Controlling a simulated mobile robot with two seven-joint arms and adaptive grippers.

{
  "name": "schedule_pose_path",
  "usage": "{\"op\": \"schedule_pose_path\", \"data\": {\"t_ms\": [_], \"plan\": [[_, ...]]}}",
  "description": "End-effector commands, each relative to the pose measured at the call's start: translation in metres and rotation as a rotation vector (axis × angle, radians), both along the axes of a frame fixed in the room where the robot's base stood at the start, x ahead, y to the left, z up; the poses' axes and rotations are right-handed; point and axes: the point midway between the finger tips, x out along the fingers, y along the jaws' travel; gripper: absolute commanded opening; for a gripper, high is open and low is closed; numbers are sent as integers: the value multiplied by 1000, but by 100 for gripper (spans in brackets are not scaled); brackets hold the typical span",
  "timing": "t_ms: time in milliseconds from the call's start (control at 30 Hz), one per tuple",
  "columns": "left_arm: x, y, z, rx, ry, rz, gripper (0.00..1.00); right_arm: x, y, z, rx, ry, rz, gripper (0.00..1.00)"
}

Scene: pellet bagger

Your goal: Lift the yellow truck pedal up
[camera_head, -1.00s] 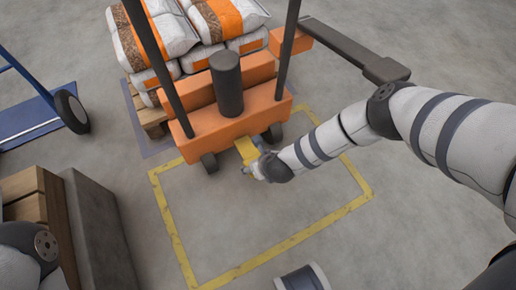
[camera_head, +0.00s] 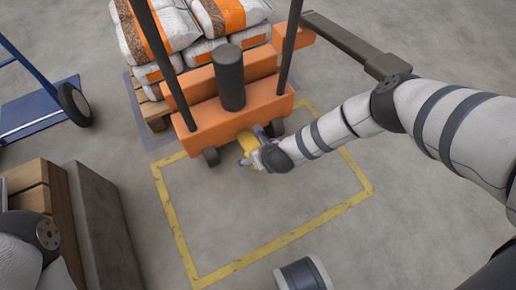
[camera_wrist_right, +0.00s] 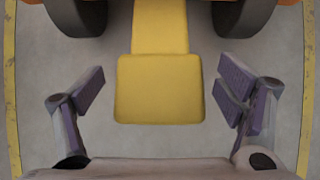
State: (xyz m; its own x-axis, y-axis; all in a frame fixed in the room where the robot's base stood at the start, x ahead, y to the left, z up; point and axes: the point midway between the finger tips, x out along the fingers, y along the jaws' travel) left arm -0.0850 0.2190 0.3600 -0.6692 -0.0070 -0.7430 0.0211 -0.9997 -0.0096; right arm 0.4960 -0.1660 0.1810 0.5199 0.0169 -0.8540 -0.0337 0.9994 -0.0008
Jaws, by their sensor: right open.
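The yellow pedal (camera_head: 247,141) sticks out low from the front of the orange truck (camera_head: 235,111), between its two small dark wheels. In the right wrist view the pedal (camera_wrist_right: 160,88) is a flat yellow pad on a narrower yellow arm. My right gripper (camera_head: 252,157) is at the pedal in the head view and hides part of it. In the wrist view its purple fingers (camera_wrist_right: 161,100) are spread wide, one on each side of the pad, with clear gaps and no contact visible. My left gripper is not in view; only part of my left arm shows at the lower left.
Stacked white and orange bags (camera_head: 194,32) lie on a pallet behind the truck. A yellow floor outline (camera_head: 262,253) surrounds mostly clear floor. A blue hand cart (camera_head: 35,112) and a wooden crate (camera_head: 40,188) stand at the left. A dark cylinder (camera_head: 303,275) is at the bottom.

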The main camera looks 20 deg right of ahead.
Motion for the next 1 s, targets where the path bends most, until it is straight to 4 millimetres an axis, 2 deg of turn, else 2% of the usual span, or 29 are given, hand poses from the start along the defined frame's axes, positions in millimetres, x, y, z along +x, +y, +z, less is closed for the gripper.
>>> {"op": "schedule_pose_path", "data": {"t_ms": [133,233,500,700,1000], "plan": [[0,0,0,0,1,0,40,-2,0,1,1,3,1,87],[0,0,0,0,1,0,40,-8,0,10,2,4,0,87],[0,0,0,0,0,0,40,-41,-2,67,2,1,1,87],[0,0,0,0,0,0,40,-59,-2,97,1,0,1,87],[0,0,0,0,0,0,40,-63,-2,103,0,1,0,87]]}}
